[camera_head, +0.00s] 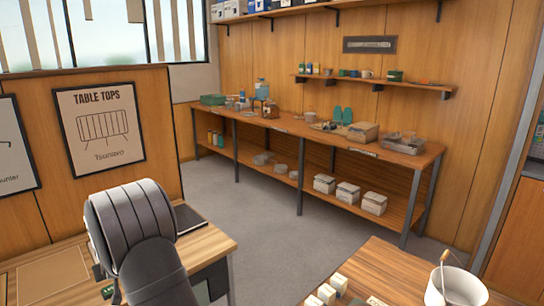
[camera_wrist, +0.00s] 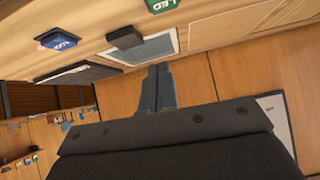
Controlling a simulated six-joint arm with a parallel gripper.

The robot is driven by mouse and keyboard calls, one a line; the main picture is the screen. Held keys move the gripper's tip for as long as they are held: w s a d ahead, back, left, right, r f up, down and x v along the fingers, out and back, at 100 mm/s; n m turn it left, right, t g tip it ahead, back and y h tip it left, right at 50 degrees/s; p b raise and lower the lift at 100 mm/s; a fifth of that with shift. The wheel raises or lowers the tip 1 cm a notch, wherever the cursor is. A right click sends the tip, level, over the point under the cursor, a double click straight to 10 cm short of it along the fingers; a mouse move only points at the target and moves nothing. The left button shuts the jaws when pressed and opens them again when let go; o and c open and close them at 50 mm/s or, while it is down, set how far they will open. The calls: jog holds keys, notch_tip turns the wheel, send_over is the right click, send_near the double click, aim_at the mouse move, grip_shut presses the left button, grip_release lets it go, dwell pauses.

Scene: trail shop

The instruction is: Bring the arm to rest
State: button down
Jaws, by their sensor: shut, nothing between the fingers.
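My gripper (camera_wrist: 158,72) shows in the wrist view, with its two grey fingers together and nothing between them. Its wide dark body fills the lower middle of that view. The fingers point toward a wooden desk top, which appears tilted along the top of the picture. A light framed panel (camera_wrist: 158,48) lies on that top close to the fingertips; I cannot tell whether they touch. I cannot make out the gripper's fingers in the head view.
In the head view, a wooden desk (camera_head: 213,238) is at lower left beside a panelled partition (camera_head: 150,160). A white bucket (camera_head: 456,290) and small boxes (camera_head: 326,293) stand on a table at lower right. A long workbench (camera_head: 300,131) lines the back wall. Grey floor (camera_head: 250,200) between is clear.

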jog(key=d+r+g+h, duration=0.1)
jog(key=d+r+g, duration=0.1)
jog(key=r, duration=0.4)
jog(key=d+r+g+h, duration=0.1)
jog(key=r+g, duration=0.2)
jog(key=r, duration=0.3)
jog(key=shift+d+n, duration=0.4)
jog(key=shift+w, duration=0.1)
